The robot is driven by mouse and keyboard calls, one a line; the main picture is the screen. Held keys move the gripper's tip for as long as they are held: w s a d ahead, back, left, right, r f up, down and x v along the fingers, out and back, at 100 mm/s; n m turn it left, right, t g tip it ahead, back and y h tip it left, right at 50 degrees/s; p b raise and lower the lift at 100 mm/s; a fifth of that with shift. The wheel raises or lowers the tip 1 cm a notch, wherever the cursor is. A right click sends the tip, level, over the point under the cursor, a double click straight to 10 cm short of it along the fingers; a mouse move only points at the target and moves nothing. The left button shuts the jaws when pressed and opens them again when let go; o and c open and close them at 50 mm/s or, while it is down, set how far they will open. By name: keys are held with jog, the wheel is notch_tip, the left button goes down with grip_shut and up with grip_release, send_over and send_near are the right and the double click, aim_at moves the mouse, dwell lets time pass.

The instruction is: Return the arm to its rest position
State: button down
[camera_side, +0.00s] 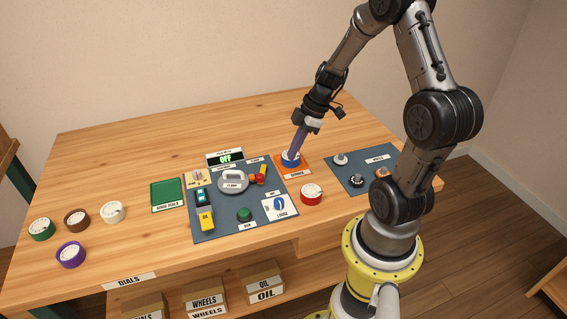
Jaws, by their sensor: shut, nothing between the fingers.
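My gripper (292,153) points down over the orange pad (304,171) right of the centre of the table. Its purple fingers are shut, and their tips are at a blue and white dial (290,162) that sits on that pad. Whether the tips touch the dial I cannot tell. My arm reaches over from the right, bent high above the table.
A grey-blue board (220,223) holds a green button (244,214), a yellow block (206,219) and other fixtures. A display (225,158) reads OFF. A red dial (312,194) is near; several dials and a green tray (167,195) are left. The back table is clear.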

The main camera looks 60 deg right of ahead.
jog(key=a+r+n+t+h, duration=0.1)
jog(key=a+r+n, duration=0.3)
jog(key=a+r, duration=1.05)
jog(key=s+a+r+m+t+h, duration=0.1)
jog(key=s+a+r+m, duration=0.1)
jog(key=s+m, duration=0.9)
jog(key=shift+s+a+r+m+h, duration=0.3)
jog(key=shift+s+r+h, duration=0.1)
jog(key=shift+s+r, duration=0.2)
